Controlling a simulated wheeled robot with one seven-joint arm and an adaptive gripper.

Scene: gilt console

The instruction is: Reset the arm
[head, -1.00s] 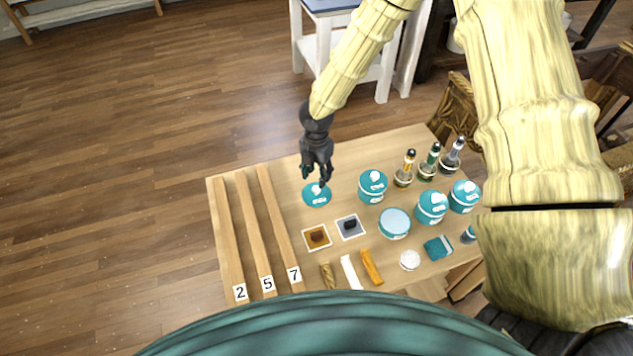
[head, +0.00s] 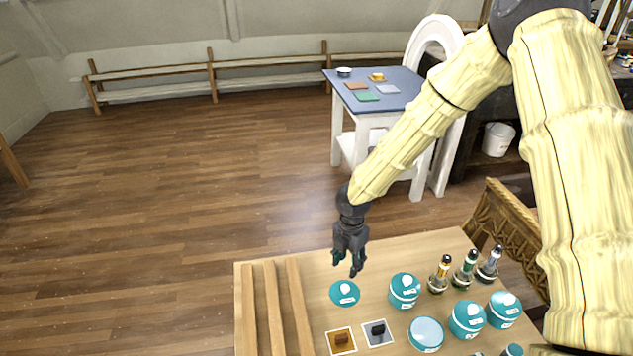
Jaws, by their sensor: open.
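My gripper (head: 349,270) hangs from my yellow arm, fingers pointing down, open, with nothing seen between the fingers. It is over the far part of the wooden table (head: 262,247), just above and behind a flat teal disc (head: 344,293) in the picture. It looks apart from the disc, though the exact height is hard to tell. A teal lidded jar (head: 404,290) stands to the right of the disc.
More teal jars (head: 467,319) and several small bottles (head: 463,270) stand on the right. Wooden strips (head: 299,305) lie left. Two square tiles (head: 341,341) lie nearer. A white side table with a blue top (head: 396,100) stands behind; open floor (head: 170,180) is left.

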